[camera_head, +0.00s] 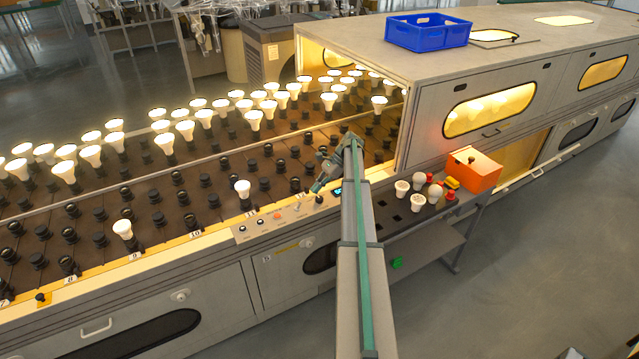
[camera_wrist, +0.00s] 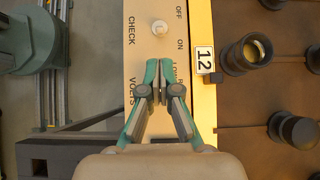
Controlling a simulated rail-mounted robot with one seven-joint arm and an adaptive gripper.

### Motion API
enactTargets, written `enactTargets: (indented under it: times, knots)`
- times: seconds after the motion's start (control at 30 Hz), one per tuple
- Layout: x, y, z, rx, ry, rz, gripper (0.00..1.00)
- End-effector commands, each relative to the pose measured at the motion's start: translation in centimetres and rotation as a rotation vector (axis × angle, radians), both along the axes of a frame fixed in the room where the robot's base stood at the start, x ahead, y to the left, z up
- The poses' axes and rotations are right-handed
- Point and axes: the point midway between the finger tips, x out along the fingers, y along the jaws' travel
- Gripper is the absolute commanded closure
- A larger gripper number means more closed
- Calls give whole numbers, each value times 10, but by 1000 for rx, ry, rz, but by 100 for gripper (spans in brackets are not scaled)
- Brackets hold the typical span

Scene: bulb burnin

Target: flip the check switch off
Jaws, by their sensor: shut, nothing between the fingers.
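The check switch (camera_wrist: 158,27) shows in the wrist view as a small pale round knob on the cream panel (camera_wrist: 145,60). The panel is printed CHECK on one side and OFF and ON on the other. Which way the lever leans is hard to tell from this angle. My gripper (camera_wrist: 160,68) is shut and empty, with its fingertips over the panel just below the switch in the picture, apart from it in the image. In the head view my gripper (camera_head: 319,187) is low over the right part of the panel (camera_head: 285,222), and my arm partly hides that area.
A socket bed (camera_head: 215,180) with black sockets and lit bulbs lies behind the panel. A number 12 tag (camera_wrist: 205,60) and a black socket (camera_wrist: 245,54) stand close to the panel. To the right are a shelf with bulbs and an orange bin (camera_head: 474,172).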

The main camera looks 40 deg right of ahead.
Motion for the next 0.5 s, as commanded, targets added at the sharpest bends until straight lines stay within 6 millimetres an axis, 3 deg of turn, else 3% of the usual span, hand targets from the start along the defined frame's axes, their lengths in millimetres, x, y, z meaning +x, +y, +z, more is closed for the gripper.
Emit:
enactTargets:
  times: [0.2,0.5]
  knots:
    - [5,26,-23,1,1,2,100]
    - [9,42,-42,0,-1,2,100]
